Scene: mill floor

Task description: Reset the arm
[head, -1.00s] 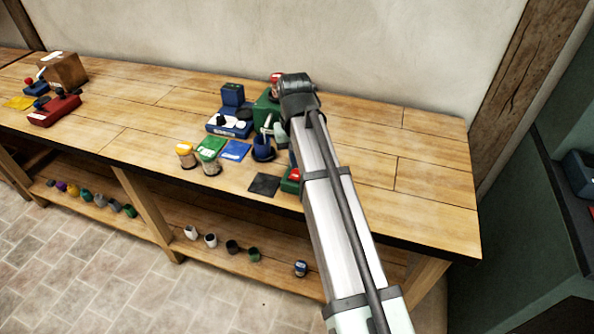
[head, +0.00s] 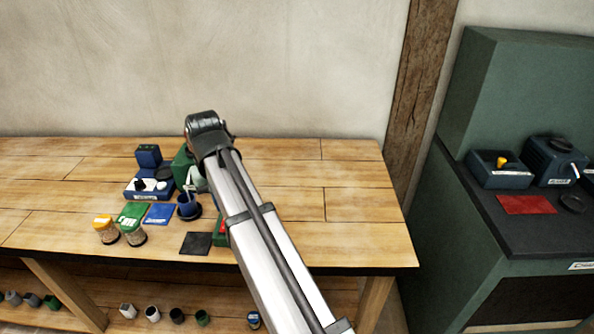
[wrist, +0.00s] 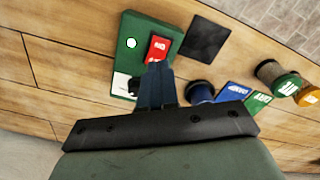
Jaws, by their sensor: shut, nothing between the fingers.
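My arm reaches out over the wooden bench (head: 350,236) in the head view, its wrist end above the items on the bench; the fingers are hidden there. In the wrist view my gripper (wrist: 156,68) shows its fingers together and empty. They point at a green box (wrist: 128,45) with a red label, and I cannot tell how high above it they are. A dark square pad (wrist: 205,40) lies beside the box.
The bench's right end is clear. A dark green cabinet (head: 440,240) with blue devices stands at the right.

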